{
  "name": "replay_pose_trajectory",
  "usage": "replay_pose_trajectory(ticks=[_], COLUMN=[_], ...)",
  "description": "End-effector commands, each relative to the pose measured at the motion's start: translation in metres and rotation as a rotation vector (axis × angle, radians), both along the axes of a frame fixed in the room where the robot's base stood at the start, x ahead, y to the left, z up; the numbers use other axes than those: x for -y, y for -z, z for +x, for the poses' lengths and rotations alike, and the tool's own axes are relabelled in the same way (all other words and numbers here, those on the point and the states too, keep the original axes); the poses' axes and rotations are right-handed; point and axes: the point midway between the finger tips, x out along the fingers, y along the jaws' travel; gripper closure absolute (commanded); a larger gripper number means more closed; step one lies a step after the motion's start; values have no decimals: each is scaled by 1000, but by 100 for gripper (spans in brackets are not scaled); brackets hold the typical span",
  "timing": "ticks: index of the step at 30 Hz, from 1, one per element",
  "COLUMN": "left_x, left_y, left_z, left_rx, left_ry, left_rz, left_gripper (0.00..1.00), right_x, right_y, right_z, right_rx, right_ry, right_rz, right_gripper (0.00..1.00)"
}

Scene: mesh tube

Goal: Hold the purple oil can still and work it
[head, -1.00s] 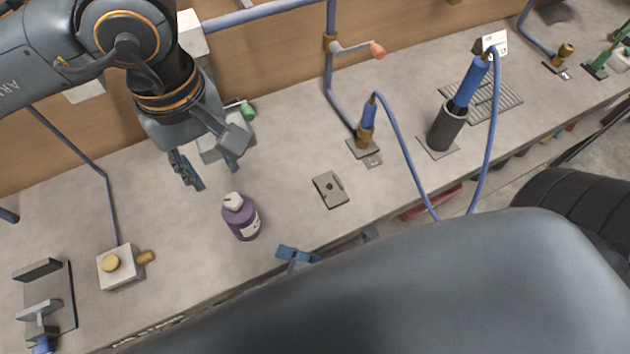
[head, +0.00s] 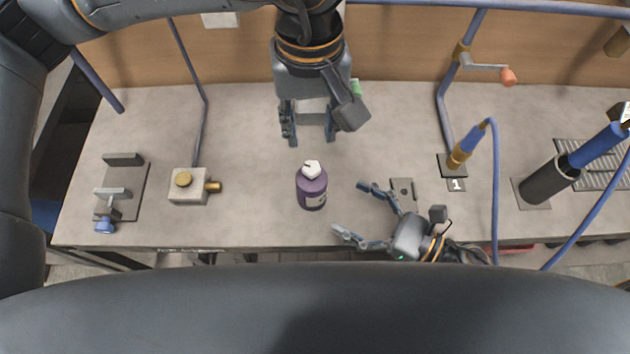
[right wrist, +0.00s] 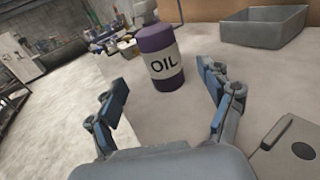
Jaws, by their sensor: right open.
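The purple oil can (head: 311,190) stands upright on the bench, with a white top and a white label. In the right wrist view the can (right wrist: 157,45) shows its "OIL" label, ahead of and between the open fingers. My left gripper (head: 308,140) is open and points down behind the can, apart from it. My right gripper (head: 350,209) is open at the can's right, its fingers spread toward it and not touching. The right gripper (right wrist: 166,98) also fills the lower part of the right wrist view, with nothing between its fingers.
A valve block (head: 188,187) and a small vise (head: 122,190) sit on the bench at left. A flat plate (head: 403,194) lies behind my right gripper. A blue-handled tool (head: 466,146) with a hose stands at right. A grey bin (right wrist: 264,27) is at the back.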

Motion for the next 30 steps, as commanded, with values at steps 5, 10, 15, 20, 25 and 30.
replay_pose_trajectory(ticks=[5, 10, 15, 20, 25, 30], left_x=[0, 0, 0, 0, 0, 0], left_y=[0, 0, 0, 0, 0, 0], left_z=[0, 0, 0, 0, 0, 0], left_rx=[0, 0, 0, 0, 0, 0], left_ry=[0, 0, 0, 0, 0, 0], left_rz=[0, 0, 0, 0, 0, 0], left_gripper=[62, 62, 62, 62, 62, 62], right_x=[-32, -56, -71, -77, -77, -77], right_y=[-1, -1, 0, 0, 0, 0], right_z=[20, 35, 44, 47, 47, 47], right_rx=[5, 3, 1, -1, -2, -2], right_ry=[-2, -1, -1, 0, 0, 0], right_rz=[2, 2, 1, 1, 1, 1], right_gripper=[20, 20, 20, 20, 20, 40])
